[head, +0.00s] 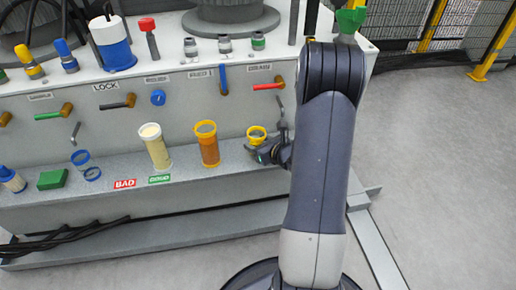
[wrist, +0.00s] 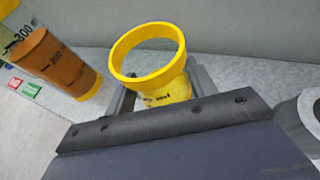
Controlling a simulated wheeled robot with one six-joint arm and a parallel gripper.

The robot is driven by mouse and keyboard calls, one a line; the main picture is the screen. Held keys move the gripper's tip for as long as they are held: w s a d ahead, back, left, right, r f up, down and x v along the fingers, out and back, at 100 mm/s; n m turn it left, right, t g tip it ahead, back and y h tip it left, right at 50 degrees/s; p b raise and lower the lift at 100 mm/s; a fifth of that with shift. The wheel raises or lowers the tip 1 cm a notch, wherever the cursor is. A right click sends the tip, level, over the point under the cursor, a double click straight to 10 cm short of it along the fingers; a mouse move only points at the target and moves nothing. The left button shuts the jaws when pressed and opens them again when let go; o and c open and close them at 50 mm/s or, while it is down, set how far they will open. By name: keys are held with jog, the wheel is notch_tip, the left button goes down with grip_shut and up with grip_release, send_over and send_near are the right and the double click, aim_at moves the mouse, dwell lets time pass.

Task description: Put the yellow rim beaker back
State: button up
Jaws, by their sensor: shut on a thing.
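The yellow rim beaker (head: 257,132) is a short cup with a thick yellow ring at its top, upright at the right part of the grey ledge. My gripper (head: 263,151) is shut on it from the right, below the rim. In the wrist view the yellow rim beaker (wrist: 178,88) sits between the grey fingers, its open top facing up and dark marks on its side. The dark gripper body hides its lower part. I cannot tell whether its base touches the ledge.
An orange beaker (head: 208,146) and a cream beaker (head: 156,148) stand on the ledge (head: 226,176) to the left. Red BAD (head: 124,184) and green GOOD (head: 159,180) labels mark its front. Valve handles, including a red one (head: 268,86), project from the panel above.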

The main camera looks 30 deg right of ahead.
jog(key=shift+f, duration=0.55)
jog(key=shift+f, duration=0.2)
jog(key=o, duration=1)
jog(key=shift+r, duration=0.15)
jog(key=shift+r, duration=0.15)
jog(key=p+v, duration=0.2)
jog(key=v, duration=1)
jog(key=shift+p, duration=0.4)
